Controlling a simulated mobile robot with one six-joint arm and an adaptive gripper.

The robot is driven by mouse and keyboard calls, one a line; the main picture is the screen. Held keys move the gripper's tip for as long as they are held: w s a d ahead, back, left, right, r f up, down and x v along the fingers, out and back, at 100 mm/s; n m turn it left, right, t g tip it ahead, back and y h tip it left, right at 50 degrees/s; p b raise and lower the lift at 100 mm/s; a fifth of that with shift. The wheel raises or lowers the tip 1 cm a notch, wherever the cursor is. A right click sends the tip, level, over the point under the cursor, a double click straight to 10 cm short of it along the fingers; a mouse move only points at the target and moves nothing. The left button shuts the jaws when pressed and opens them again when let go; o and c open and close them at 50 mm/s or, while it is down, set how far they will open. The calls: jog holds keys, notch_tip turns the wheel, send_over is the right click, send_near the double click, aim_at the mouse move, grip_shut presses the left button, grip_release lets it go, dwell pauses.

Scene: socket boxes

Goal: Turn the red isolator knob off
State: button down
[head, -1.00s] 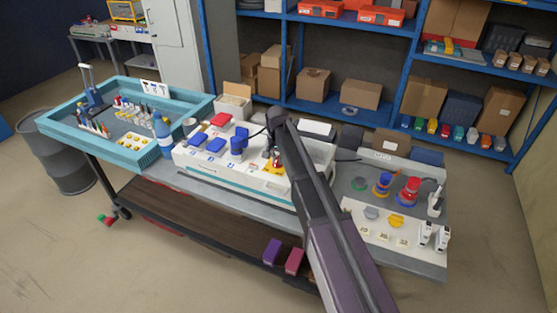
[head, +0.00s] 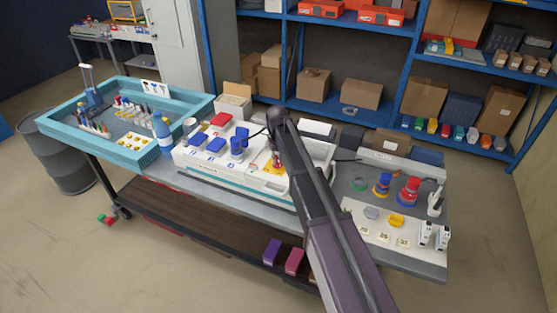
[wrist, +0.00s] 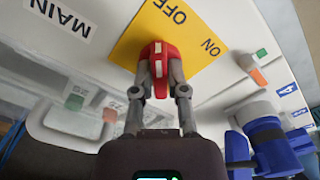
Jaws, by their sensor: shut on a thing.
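The red isolator knob (wrist: 158,55) sits on a yellow plate (wrist: 125,50) marked OFF and ON in the wrist view. A white mark on the knob lies between the two words' side of the plate and the gripper. My gripper (wrist: 160,82) is shut on the knob, one finger on each side. In the head view, the yellow plate (head: 268,168) shows on the white socket box (head: 235,180), and my arm hides most of the knob and gripper.
Blue sockets (head: 238,147) and a red-lidded socket (head: 221,119) stand left of the knob. A blue bottle (head: 162,133) and teal tray (head: 60,130) are further left. Coloured plugs (head: 408,190) stand right. A MAIN label (wrist: 62,18) is beside the plate.

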jog(key=shift+n, duration=0.3)
jog(key=c, duration=0.7)
grip_release()
jog(key=shift+o, duration=0.2)
jog(key=shift+r, duration=0.1)
